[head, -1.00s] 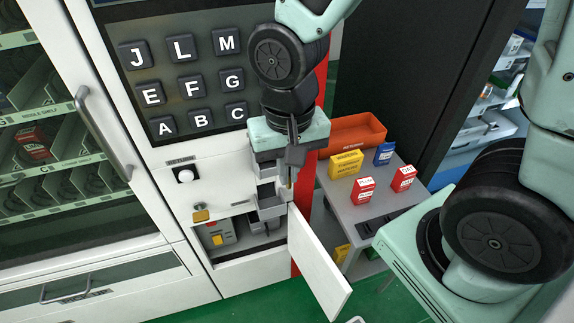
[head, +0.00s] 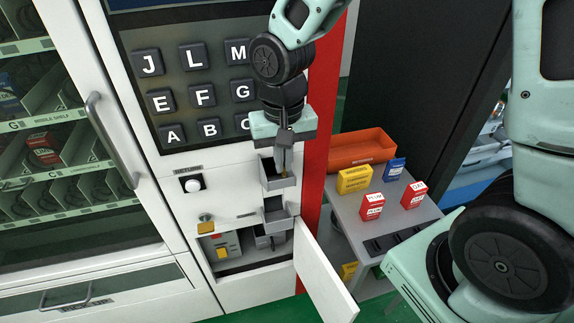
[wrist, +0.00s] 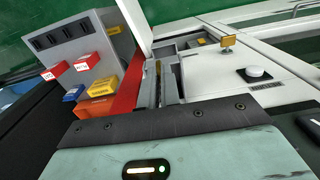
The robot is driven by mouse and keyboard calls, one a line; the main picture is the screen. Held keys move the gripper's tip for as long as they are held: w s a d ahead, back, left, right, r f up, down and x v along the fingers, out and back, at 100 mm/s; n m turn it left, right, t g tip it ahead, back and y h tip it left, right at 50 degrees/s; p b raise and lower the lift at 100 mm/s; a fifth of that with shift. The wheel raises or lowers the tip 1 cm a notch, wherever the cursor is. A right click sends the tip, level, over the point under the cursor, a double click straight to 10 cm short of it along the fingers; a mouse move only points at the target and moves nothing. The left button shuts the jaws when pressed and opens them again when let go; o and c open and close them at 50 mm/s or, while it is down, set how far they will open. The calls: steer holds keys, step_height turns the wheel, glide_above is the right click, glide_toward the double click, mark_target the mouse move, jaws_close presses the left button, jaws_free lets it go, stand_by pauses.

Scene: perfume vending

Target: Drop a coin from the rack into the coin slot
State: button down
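My gripper (head: 285,160) points down in front of the vending machine, just over an upper grey tray (head: 268,183) on its front panel. Its dark fingers look shut on a small gold coin (head: 285,173). In the wrist view, a thin gold edge (wrist: 158,68) shows between dark finger-like parts. The coin is mostly hidden and seen nearly edge-on. A rack with black slots (head: 390,244) lies at the front of the grey cart; no coin can be made out in it. I cannot tell which opening is the coin slot.
A white flap door (head: 325,275) stands open below the trays. The grey cart (head: 345,210) to the right holds an orange bin (head: 360,150) and small red, yellow and blue boxes. A return button (head: 192,185) and letter keys (head: 195,90) are on the machine.

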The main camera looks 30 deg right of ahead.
steer(key=shift+w+d+f, duration=0.1)
steer(key=shift+w+f, duration=0.1)
steer(key=shift+w, duration=0.2)
steer(key=shift+w+d+f, duration=0.1)
steer(key=shift+w+f, duration=0.05)
steer(key=shift+w, duration=0.25)
steer(key=shift+w+d+f+b, duration=0.15)
steer(key=shift+w+f+b, duration=0.3)
steer(key=shift+w+f, duration=0.2)
steer(key=shift+w+d+f+b, duration=0.1)
steer(key=shift+w+f+b, duration=0.35)
steer(key=shift+w+f, duration=0.2)
steer(key=c, duration=1.5)
jaws_free()
steer(key=shift+c, duration=0.2)
step_height(320, 180, up, 18)
steer(key=b, duration=0.3)
steer(key=shift+f, duration=0.25)
